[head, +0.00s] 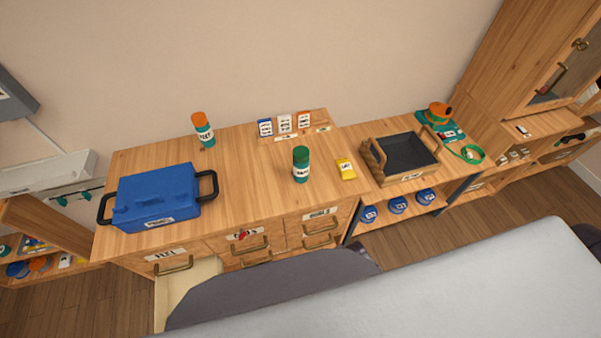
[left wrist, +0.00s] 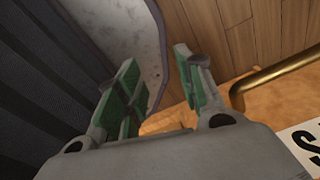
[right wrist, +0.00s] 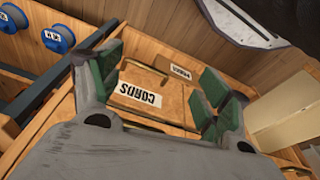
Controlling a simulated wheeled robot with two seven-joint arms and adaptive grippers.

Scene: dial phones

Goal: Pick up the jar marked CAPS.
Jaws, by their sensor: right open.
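A dark jar with a green lid (head: 301,164) stands upright on the wooden counter, right of centre in the head view. Its white label is small but seems to read CAPS. A second jar with an orange lid (head: 203,130) stands farther back and left; its label seems to read FEET. My left gripper (left wrist: 160,82) is open and empty in the left wrist view, near a brass drawer handle. Neither gripper shows in the head view, and neither wrist view shows a jar.
A blue case (head: 155,195) with black handles sits left on the counter (head: 245,165). A yellow packet (head: 346,168) lies right of the green-lidded jar, and small cards (head: 284,123) stand behind it. A wooden tray (head: 380,162) is farther right. A left drawer (head: 185,278) appears pulled out.

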